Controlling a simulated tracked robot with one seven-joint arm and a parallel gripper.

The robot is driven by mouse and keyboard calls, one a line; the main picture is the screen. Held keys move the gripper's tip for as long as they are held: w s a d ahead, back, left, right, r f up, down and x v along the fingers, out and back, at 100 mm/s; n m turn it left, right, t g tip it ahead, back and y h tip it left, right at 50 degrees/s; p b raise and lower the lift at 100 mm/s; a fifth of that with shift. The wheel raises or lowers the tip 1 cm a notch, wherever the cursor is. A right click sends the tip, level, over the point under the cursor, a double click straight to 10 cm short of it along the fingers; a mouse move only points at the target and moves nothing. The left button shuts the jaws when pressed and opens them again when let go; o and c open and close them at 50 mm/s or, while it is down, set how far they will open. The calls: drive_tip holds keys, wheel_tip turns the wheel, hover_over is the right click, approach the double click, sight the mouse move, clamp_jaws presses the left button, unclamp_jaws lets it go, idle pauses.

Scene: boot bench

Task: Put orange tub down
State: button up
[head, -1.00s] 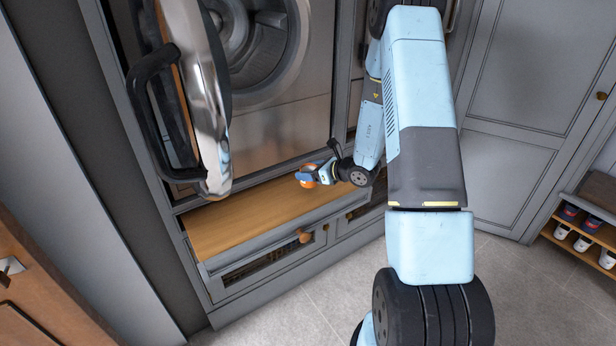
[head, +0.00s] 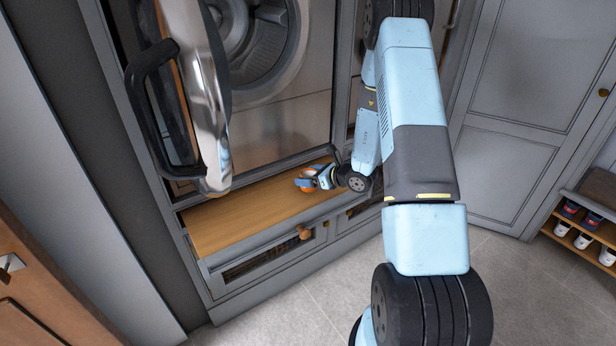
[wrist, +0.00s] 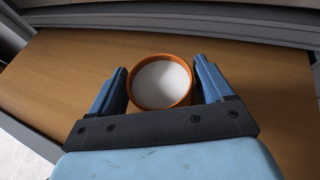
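The orange tub (wrist: 134,98) has a round rim and a white inside. It looks upright on the wooden bench board (head: 240,215), near the board's right end in the head view. My gripper (wrist: 160,64) reaches in with one blue finger on each side of the tub. A narrow gap shows between the right finger and the tub in the wrist view, so the fingers look open around it. In the head view my gripper (head: 307,177) partly covers the small tub. The tub's base is hidden from both views.
A washer with a round drum (head: 262,45) stands behind the board, its door with a black handle (head: 150,105) swung open at left. Drawers with wooden knobs (head: 304,233) are below. The board's left part is clear. A rack with cans (head: 583,242) stands far right.

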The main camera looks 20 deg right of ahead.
drive_tip(key=shift+o, duration=1)
drive_tip(key=shift+r, duration=0.1)
drive_tip(key=v, duration=1.1)
drive_tip(key=shift+s+d+r, duration=0.1)
drive_tip(key=shift+s+d, duration=0.15)
drive_tip(key=shift+s, duration=0.05)
drive_tip(key=s+a+r+n+g, duration=0.3)
drive_tip(key=s+a+r+n, duration=0.1)
drive_tip(key=r+n, duration=0.15)
drive_tip(key=s+a+r+n+g+y, duration=0.1)
drive_tip(key=s+a+r+n+g, duration=0.1)
drive_tip(key=s+a+r+n, duration=0.4)
drive_tip(key=s+a+r+n+g, duration=0.2)
drive_tip(key=r+n+g, duration=0.15)
drive_tip(key=r, duration=0.45)
drive_tip(key=s+d+r+n+t+h, duration=0.2)
drive_tip(key=s+r+n+h, duration=0.2)
drive_tip(key=s+r+n, duration=0.2)
drive_tip(key=s+d+r+n+t+h, duration=0.2)
drive_tip(key=s+r+n+h, duration=0.3)
drive_tip(key=s, duration=0.5)
wheel_tip(320, 180, up, 3)
drive_tip(key=shift+s+d+n+h, duration=0.3)
drive_tip(key=shift+s+d+n, duration=0.1)
drive_tip(key=shift+n, duration=0.6)
